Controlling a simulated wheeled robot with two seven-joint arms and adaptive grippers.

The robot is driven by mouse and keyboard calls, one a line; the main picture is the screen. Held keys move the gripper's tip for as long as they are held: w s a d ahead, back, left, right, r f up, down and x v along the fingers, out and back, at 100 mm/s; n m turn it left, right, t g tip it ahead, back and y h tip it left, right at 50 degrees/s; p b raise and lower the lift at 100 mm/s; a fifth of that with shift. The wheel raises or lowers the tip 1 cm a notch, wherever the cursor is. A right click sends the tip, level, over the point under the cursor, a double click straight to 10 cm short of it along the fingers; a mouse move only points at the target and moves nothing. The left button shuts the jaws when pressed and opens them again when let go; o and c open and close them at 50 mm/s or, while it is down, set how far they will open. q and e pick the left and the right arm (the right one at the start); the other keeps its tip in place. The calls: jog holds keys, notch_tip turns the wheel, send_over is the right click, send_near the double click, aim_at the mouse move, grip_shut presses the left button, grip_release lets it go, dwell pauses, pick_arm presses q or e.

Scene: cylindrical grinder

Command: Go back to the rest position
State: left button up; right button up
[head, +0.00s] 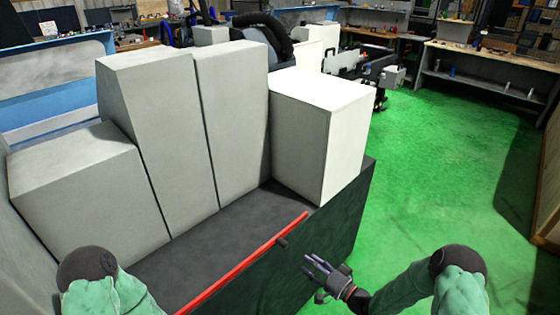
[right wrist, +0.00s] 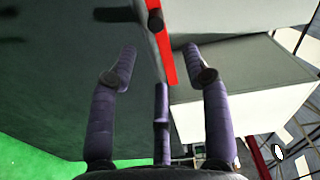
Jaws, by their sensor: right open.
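My right gripper (head: 314,268) is in the lower middle of the head view, beside the dark front panel of the grey machine (head: 232,120). Its purple fingers are spread and empty. In the right wrist view the open right gripper (right wrist: 160,65) has nothing between its fingers. The red bar (head: 245,265) on the machine's edge lies a little to the left of the gripper in the head view; the red bar (right wrist: 164,50) also shows beyond the fingers in the wrist view. Of my left arm only a green link shows at the lower left; its gripper is out of the picture.
A white box-shaped part (head: 318,125) stands at the machine's right end. The green floor (head: 430,190) to the right is clear. A workbench (head: 490,72) stands at the back right, and a wooden panel (head: 549,195) stands at the right edge.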

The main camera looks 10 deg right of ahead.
jog(key=s+a+f+n+g+h, duration=0.1)
jog(key=s+a+f+g+h, duration=0.25)
jog(key=f, duration=0.35)
jog(key=s+a+f+g+h, duration=0.2)
jog(key=s+f+g, duration=0.15)
jog(key=f, duration=0.25)
jog(key=s+a+f+n+g, duration=0.1)
jog(key=s+f+g, duration=0.1)
jog(key=s, duration=0.7)
jog(key=s+a+f+n+g+h, duration=0.1)
jog(key=s+a+f+n+g, duration=0.1)
jog(key=s, duration=0.8)
jog(key=f+g, duration=0.1)
jog(key=g, duration=0.1)
jog(key=shift+g, duration=0.4)
jog(key=shift+s+a+h, duration=0.1)
jog(key=shift+h, duration=0.15)
